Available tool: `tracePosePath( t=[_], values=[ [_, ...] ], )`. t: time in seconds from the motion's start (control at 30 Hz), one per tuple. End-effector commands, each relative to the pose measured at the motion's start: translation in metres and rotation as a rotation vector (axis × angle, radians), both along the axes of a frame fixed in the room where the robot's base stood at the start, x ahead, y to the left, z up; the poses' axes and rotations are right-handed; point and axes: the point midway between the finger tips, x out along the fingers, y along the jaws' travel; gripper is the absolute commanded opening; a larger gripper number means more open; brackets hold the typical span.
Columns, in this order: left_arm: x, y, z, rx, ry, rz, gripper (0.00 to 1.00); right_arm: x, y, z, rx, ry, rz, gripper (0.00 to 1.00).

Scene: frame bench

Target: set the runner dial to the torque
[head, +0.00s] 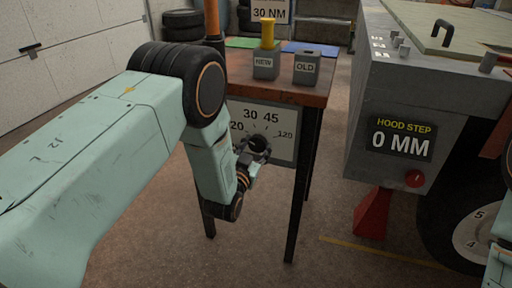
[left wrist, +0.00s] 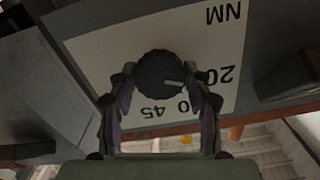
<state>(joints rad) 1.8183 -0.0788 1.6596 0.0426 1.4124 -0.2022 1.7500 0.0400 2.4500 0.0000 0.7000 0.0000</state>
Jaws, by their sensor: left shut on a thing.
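The runner dial is a round black knob (head: 260,144) on a white scale plate (head: 284,150) on the front of a small table. It also shows in the left wrist view (left wrist: 158,72). The plate reads 20, 30, 45 and 120 around the knob. In the left wrist view the plate is upside down and the knob's pale mark points right, roughly towards the 20. My left gripper (left wrist: 160,98) is shut on the knob, one finger on each side. A sign (head: 268,12) at the back reads 30 NM. My right gripper is out of view.
Grey blocks labelled NEW (head: 264,67) and OLD (head: 306,69) stand on the wooden tabletop (head: 285,91); a yellow cylinder (head: 267,32) stands on NEW. A grey car-front rig (head: 400,110) with a 0 MM display is at the right.

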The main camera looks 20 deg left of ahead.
Motion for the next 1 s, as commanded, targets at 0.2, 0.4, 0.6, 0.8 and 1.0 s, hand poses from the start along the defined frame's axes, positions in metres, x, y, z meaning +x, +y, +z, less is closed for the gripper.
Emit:
tracePosePath(
  t=[0.2, 0.4, 0.6, 0.8, 1.0],
  values=[
    [0.0, 0.0, 0.0, 0.098, -0.001, 0.0, 0.18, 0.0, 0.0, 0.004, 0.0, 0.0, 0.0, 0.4],
    [0.0, 0.001, 0.001, 0.256, -0.008, 0.0, 0.18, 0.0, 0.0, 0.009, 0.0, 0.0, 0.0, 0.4],
    [0.0, 0.001, 0.0, 0.426, -0.013, 0.001, 0.18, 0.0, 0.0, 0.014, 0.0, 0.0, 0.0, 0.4],
    [0.0, 0.001, 0.001, 0.575, -0.019, 0.001, 0.18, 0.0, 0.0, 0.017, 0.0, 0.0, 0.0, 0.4],
    [0.0, 0.001, 0.001, 0.683, -0.024, 0.001, 0.18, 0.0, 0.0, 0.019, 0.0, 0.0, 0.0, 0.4]
  ],
)
